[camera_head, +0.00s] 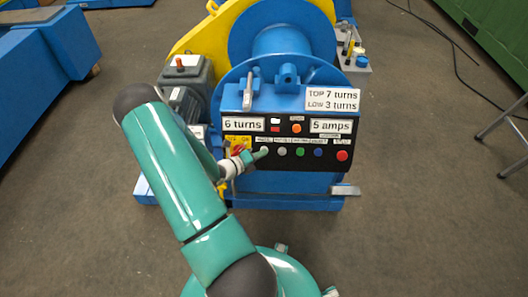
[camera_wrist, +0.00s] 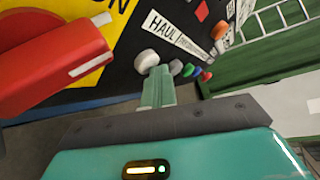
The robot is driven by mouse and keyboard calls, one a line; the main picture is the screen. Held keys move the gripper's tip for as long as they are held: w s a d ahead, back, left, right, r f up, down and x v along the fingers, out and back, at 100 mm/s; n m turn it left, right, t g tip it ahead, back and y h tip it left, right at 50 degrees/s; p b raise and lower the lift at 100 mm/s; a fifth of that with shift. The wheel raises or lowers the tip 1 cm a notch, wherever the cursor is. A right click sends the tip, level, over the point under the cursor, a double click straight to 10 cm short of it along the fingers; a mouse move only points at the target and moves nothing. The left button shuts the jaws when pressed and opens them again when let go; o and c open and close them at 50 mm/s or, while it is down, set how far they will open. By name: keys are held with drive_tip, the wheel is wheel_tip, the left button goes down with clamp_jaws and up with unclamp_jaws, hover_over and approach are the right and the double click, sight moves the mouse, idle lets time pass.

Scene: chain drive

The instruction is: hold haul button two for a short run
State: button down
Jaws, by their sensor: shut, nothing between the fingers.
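The black control panel (camera_head: 232,183) on the blue winch carries a row of buttons. A whitish button (camera_wrist: 147,61) stands nearest my fingertips, at the left end of the row in the wrist view. A grey button (camera_wrist: 176,67) is just right of it, and also shows in the head view (camera_head: 282,152). A label with HAUL (camera_wrist: 163,27) lies above the whitish button; its smaller print is unreadable, so I cannot tell which button is two. My gripper (camera_wrist: 160,70) is shut and empty, its tips just below and between these two buttons. I cannot tell whether they touch either.
A large red switch handle (camera_wrist: 55,65) on a yellow plate sits close left of my gripper. Green (camera_head: 300,152), blue (camera_head: 318,152) and red (camera_head: 342,155) buttons continue rightward. A metal pedal-like plate (camera_head: 345,190) juts out lower right. The floor in front is clear.

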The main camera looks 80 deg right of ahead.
drive_tip(key=shift+a, duration=0.1)
drive_tip(key=shift+s+a+r, duration=0.2)
drive_tip(key=shift+a+r, duration=0.2)
drive_tip(key=shift+a, duration=0.3)
drive_tip(key=shift+s+a+r, duration=0.15)
drive_tip(key=shift+a+r, duration=0.25)
drive_tip(key=shift+a, duration=0.35)
drive_tip(key=shift+s+a+r, duration=0.2)
drive_tip(key=shift+a+r, duration=0.15)
drive_tip(key=shift+a, duration=0.35)
drive_tip(key=shift+s+a+r, duration=0.15)
drive_tip(key=shift+a+r, duration=0.25)
drive_tip(key=shift+a, duration=0.35)
